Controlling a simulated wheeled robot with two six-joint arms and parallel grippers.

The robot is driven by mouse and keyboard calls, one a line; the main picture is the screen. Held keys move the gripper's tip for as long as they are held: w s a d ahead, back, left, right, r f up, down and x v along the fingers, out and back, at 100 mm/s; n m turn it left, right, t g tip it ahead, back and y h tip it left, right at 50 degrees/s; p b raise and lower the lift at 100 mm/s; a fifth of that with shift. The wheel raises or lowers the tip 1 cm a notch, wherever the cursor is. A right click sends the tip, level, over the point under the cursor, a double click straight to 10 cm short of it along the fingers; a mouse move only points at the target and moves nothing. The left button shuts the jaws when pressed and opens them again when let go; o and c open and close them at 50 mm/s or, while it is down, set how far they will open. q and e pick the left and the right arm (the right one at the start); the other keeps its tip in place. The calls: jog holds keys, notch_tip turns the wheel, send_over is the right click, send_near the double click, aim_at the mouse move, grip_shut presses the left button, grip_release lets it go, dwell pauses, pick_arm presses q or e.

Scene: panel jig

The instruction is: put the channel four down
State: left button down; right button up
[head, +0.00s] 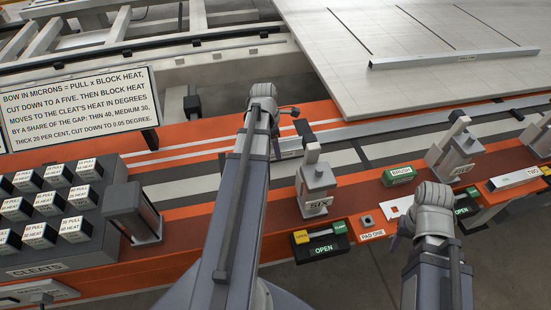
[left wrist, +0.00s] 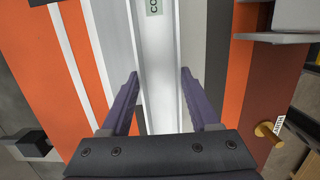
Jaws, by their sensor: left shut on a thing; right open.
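My left gripper (head: 276,142) is over the orange bench and largely hidden by my own arm in the head view. In the left wrist view its two purple fingers (left wrist: 160,98) stand on either side of a long silver channel (left wrist: 160,60), shut on it. A pale label starting "CO" shows on the channel; no number four is readable. In the head view the channel is mostly hidden behind my left arm. My right gripper (head: 402,236) is open near the bench's front edge, its fingers largely hidden.
Clamp SIX (head: 316,188) stands just right of my left arm, with a second clamp (head: 455,150) farther right. A green BRUSH block (head: 398,176) lies between them. A cleats rack (head: 60,238) fills the left. Another silver bar (head: 455,58) lies on the pale panel (head: 390,25).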

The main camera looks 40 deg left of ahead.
pick_arm(q)
jog(key=shift+f+b, duration=1.9)
jog(key=shift+b, duration=0.05)
jog(key=shift+r, duration=0.1)
jog(key=shift+c, duration=0.6)
grip_release()
notch_tip(320, 180, up, 12)
jog(key=s+a+p, duration=0.1)
jog(key=p, duration=1.1)
jog(key=shift+s, duration=0.2)
